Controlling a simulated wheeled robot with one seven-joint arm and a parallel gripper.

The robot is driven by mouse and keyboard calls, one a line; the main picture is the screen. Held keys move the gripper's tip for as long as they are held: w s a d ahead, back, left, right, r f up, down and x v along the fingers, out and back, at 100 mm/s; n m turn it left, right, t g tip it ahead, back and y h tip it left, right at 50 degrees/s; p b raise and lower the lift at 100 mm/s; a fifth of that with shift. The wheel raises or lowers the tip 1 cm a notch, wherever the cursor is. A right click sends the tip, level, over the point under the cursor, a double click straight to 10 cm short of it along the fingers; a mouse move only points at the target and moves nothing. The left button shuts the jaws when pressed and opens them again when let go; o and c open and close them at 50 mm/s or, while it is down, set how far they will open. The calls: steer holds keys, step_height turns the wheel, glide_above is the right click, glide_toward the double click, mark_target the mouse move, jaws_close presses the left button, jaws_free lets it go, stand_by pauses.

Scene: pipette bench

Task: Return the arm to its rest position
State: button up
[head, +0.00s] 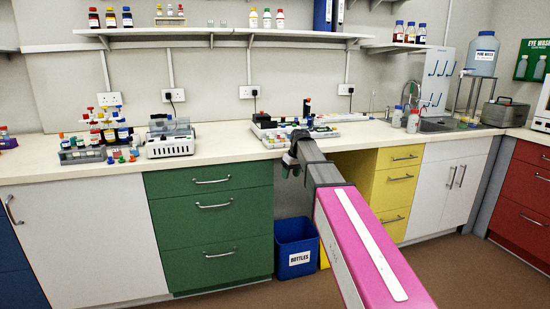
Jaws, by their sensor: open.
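My arm, with a pink upper section, reaches from the lower right up to the front edge of the bench (220,155). My gripper (291,167) is the small dark end piece, by the bench edge in front of the open bay between the green and yellow drawers. It is open, and nothing shows in it. Its fingers are small and partly hidden by the arm's dark end section.
Trays of small items (325,131) lie on the bench just beyond the arm's end. A grey-white machine (170,138) and dropper bottles stand left. A blue bin (295,250) stands on the floor below. A shelf (220,31) runs above. Floor is clear at right.

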steer(key=s+d+f+m+h, duration=0.1)
steer(key=s+d+f+m, duration=0.2)
steer(key=s+f, duration=1)
steer(key=s+d+f+m+g+h, duration=0.1)
steer(key=s+d+f+m, duration=0.2)
steer(key=s+d+f, duration=0.6)
steer(key=s+f, duration=0.4)
steer(key=s, duration=0.5)
steer(key=shift+m+g, duration=0.3)
steer(key=shift+m, duration=0.1)
